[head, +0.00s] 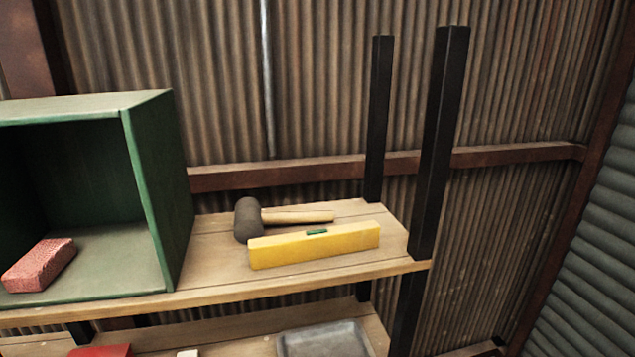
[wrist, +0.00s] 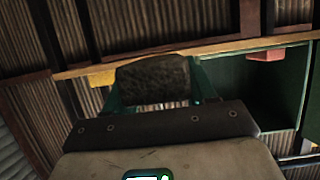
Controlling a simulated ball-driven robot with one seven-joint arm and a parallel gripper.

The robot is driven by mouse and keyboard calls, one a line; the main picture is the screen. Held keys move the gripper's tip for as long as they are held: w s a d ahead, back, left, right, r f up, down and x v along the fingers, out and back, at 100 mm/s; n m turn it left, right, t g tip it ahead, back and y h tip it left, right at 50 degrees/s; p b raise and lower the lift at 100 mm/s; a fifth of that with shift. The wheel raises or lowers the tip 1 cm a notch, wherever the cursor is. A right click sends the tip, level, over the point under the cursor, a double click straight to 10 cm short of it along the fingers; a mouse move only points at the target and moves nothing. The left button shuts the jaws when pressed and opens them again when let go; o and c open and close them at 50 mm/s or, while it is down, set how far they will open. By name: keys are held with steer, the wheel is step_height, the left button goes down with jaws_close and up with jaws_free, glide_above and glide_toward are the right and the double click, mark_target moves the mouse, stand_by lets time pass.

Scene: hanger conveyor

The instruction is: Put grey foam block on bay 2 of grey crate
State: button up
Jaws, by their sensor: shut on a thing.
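My gripper (wrist: 155,98) shows in the wrist view only, with its green fingers shut on a dark grey, rough-faced block, the grey foam block (wrist: 152,78). The block is held up in the air, apart from the shelf behind it. My gripper and the block do not show in the head view. No crate with bays can be made out in either view. A grey, shallow tray-like thing (head: 323,342) stands on the lower shelf in the head view, cut off by the bottom edge; I cannot tell whether it is the grey crate.
A green open-fronted box (head: 150,170) holding a red brick (head: 40,265) stands at the left of the upper shelf (head: 215,285). A mallet (head: 247,220) and a yellow level (head: 315,247) lie to its right. Black posts (head: 437,150) bound the shelf's right end.

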steer(key=w+d+f+h, duration=0.1)
steer(key=w+d+f, duration=0.3)
steer(key=d+f, duration=0.5)
steer(key=w+d+f+m+h, duration=0.1)
steer(key=w+d+f, duration=0.4)
steer(key=d+f, duration=0.4)
steer(key=w+d+f+m, duration=0.1)
steer(key=w+d+f, duration=0.3)
steer(key=d+f, duration=0.6)
step_height(320, 180, down, 6)
steer(key=shift+w+f+h, duration=0.1)
steer(key=shift+w+h, duration=0.25)
steer(key=shift+h, duration=0.05)
